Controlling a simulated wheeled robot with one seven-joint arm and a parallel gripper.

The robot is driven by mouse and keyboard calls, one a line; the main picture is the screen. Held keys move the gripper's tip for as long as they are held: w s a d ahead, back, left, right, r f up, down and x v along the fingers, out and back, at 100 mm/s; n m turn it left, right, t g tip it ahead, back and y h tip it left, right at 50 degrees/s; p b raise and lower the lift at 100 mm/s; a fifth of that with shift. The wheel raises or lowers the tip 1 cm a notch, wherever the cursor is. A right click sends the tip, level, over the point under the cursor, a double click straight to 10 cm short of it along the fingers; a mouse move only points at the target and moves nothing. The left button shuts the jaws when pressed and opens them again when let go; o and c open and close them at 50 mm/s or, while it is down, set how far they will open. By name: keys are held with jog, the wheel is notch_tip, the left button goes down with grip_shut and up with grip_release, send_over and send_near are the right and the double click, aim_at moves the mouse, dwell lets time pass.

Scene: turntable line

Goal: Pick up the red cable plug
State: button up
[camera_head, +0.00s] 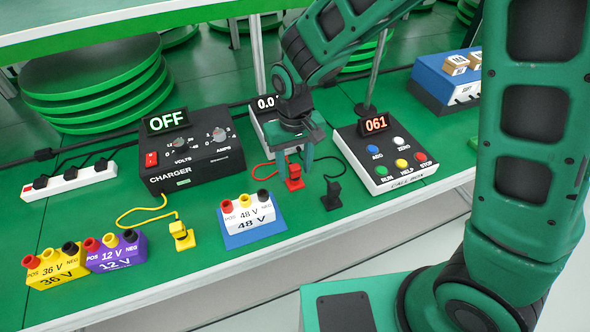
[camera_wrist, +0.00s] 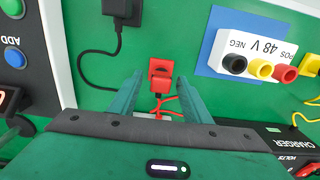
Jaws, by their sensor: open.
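The red cable plug (camera_head: 294,178) stands on the green bench top in the head view, with a thin red cable running back toward the small meter box. In the wrist view the red plug (camera_wrist: 160,71) shows between and just beyond the tips of my gripper (camera_wrist: 158,84). The gripper's two green fingers are apart, one on each side of the plug's line, with nothing between them that I can see held. In the head view my gripper (camera_head: 296,158) is above and close to the plug. I cannot tell whether a finger touches it.
A black plug (camera_head: 332,195) stands just right of the red one; it also shows in the wrist view (camera_wrist: 118,10). The white 48 V block (camera_head: 246,215) is at left, the call box (camera_head: 386,158) at right, and the charger (camera_head: 190,150) further left.

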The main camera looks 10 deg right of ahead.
aim_at(294, 165)
jog(key=shift+c, duration=0.6)
jog(key=c, duration=0.9)
jog(key=shift+r, duration=0.1)
jog(key=shift+r, duration=0.55)
notch_tip(294, 165, up, 3)
jog(key=shift+f, duration=0.1)
jog(key=s+a+r, duration=0.7)
jog(key=a, duration=0.2)
jog(key=shift+s, duration=0.25)
